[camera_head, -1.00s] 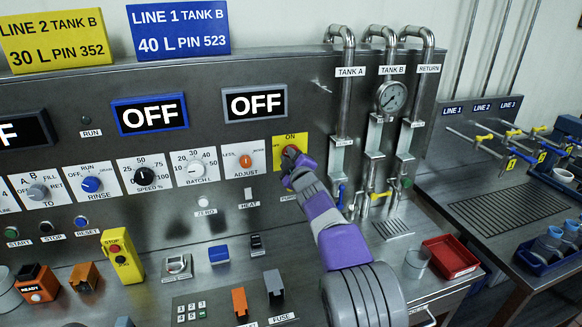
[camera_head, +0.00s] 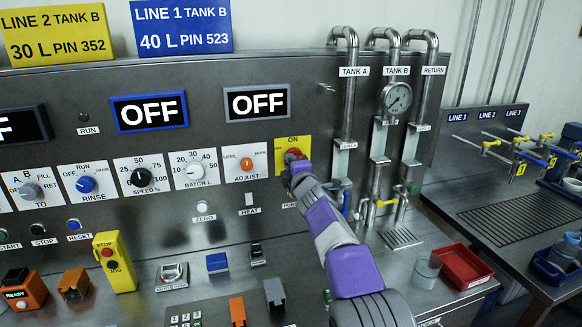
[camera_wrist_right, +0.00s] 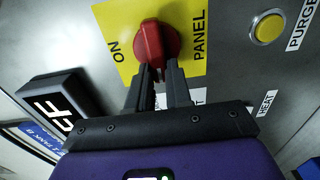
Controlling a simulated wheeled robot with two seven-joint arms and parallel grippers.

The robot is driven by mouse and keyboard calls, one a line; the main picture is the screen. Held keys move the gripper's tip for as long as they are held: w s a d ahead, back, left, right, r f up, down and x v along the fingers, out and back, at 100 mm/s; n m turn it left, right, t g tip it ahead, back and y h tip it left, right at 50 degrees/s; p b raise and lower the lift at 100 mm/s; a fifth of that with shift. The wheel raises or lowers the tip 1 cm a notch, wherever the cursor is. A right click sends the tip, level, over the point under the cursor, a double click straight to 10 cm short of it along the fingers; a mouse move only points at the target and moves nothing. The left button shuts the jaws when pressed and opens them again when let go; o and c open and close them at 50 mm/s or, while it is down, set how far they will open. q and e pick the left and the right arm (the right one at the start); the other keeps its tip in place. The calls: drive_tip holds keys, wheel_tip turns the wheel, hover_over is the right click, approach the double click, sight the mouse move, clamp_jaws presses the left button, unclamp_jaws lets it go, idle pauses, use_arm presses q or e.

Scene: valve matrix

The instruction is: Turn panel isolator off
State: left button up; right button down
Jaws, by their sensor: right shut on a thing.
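The panel isolator is a red rotary knob (camera_head: 294,154) on a yellow plate (camera_head: 279,145) marked ON at the top. In the right wrist view the red knob (camera_wrist_right: 153,40) sits between the words ON and PANEL on the yellow plate (camera_wrist_right: 118,45). My right gripper (camera_head: 297,164) reaches the knob from the lower right. In the wrist view its two dark fingers (camera_wrist_right: 161,70) are closed on the near end of the knob, partly hiding it. The knob's exact angle is hard to tell. My left gripper is not in view.
A yellow PURGE button (camera_wrist_right: 267,27) sits close to the isolator. Left of it are the ADJUST dial (camera_head: 246,164) and other dials, under displays reading OFF (camera_head: 256,102). Pipes with a gauge (camera_head: 397,97) and valve handles stand to the right. A red tray (camera_head: 463,265) lies lower right.

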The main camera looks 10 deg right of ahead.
idle(0.4)
drive_tip(key=c, duration=1)
unclamp_jaws()
drive_tip(key=shift+c, duration=0.2)
drive_tip(key=s+b, duration=0.3)
drive_tip(key=s, duration=0.4)
drive_tip(key=shift+s+d+b, duration=0.2)
drive_tip(key=shift+s+b, duration=0.1)
drive_tip(key=shift+b, duration=0.05)
